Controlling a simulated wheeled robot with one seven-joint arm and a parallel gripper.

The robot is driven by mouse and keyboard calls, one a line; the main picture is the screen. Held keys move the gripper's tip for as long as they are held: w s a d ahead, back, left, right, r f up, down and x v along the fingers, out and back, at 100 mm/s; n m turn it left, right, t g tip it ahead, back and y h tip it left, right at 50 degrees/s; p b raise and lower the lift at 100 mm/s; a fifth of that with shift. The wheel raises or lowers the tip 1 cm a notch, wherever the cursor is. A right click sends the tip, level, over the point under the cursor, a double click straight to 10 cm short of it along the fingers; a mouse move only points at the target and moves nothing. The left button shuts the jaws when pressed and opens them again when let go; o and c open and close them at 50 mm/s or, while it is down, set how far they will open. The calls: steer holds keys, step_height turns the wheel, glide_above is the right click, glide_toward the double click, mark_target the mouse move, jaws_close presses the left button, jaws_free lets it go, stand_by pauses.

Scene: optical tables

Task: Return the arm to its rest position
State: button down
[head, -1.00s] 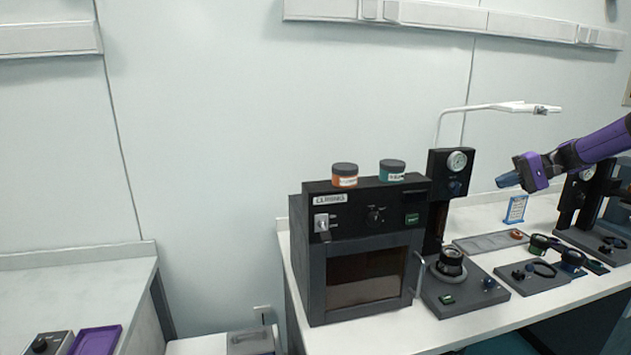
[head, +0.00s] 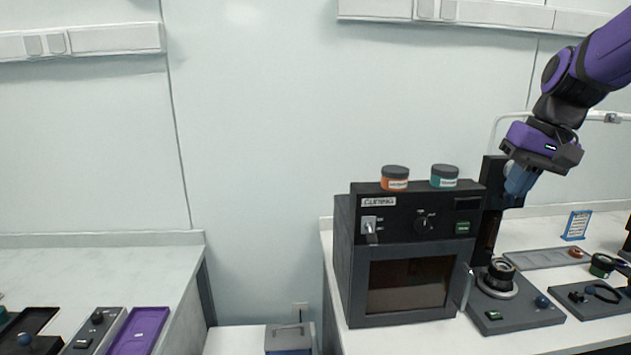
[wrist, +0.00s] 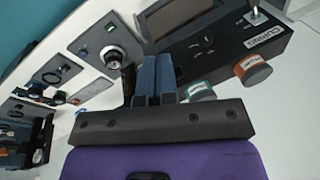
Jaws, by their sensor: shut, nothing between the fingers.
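My gripper (head: 520,181) hangs from my purple and black arm at the upper right of the head view, fingers pointing down. It is in the air in front of the black gauge stand, right of the black curing oven (head: 410,285). In the wrist view my gripper's blue-grey fingers (wrist: 157,80) lie together with nothing between them.
An orange-labelled jar (head: 395,179) and a teal-labelled jar (head: 444,177) stand on the oven. A lens fixture on a dark base (head: 515,312) sits right of it. Trays, including a purple one (head: 140,331), lie on the left bench. The wall area left of the oven is clear.

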steer(key=s+a+f+n+t+h, duration=0.1)
steer(key=s+a+n+t+h, duration=0.1)
steer(key=s, duration=1.7)
steer(key=shift+a+t+h, duration=0.3)
steer(key=shift+a+t, duration=0.5)
steer(key=shift+a, duration=0.05)
